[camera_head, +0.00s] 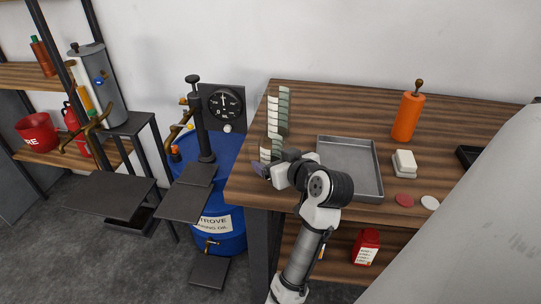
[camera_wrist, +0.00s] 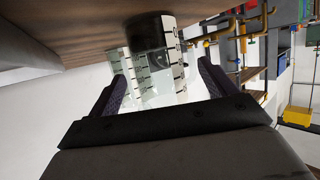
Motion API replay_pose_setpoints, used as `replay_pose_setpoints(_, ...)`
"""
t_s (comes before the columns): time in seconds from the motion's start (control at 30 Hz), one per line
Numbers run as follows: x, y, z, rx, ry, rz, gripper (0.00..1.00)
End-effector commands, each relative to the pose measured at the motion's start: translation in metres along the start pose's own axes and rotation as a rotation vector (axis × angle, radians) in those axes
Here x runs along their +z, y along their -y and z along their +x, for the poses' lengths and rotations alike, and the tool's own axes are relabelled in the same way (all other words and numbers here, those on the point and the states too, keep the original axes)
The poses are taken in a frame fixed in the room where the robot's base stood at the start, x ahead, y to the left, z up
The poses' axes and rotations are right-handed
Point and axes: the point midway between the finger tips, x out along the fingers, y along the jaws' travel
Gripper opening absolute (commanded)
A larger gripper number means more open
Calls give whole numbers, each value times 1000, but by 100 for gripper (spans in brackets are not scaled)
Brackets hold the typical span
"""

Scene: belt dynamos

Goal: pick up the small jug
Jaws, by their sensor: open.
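A clear jug with pale graduated strips (camera_head: 272,128) stands at the left end of the wooden workbench. Its see-through walls are hard to make out, and I cannot tell whether one or two such vessels stand there. My gripper (camera_head: 262,169) is low at the bench's left edge, at the near side of the strips. In the wrist view my gripper (camera_wrist: 160,88) has its two dark fingers spread wide. The clear jug with its marked strips (camera_wrist: 150,72) shows between and beyond the fingers. I cannot tell whether they touch it.
A grey metal tray (camera_head: 350,188) lies right of my gripper on the workbench (camera_head: 335,110). An orange bottle (camera_head: 408,115), white blocks (camera_head: 404,163) and two discs stand further right. A blue drum (camera_head: 226,165) with a gauge stands left of the bench.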

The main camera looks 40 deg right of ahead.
Motion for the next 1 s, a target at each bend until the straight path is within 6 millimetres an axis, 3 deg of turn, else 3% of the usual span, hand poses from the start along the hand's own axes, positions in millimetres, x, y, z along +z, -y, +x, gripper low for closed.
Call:
replay_pose_setpoints(0.23, 0, -2, 34, -3, 3, 0, 84)
replay_pose_setpoints(0.53, 1, -3, 40, 0, 2, -1, 84)
replay_pose_setpoints(0.9, 1, -3, 39, 0, 1, -1, 36)
replay_pose_setpoints(1.0, 0, -3, 39, 0, 0, -1, 27)
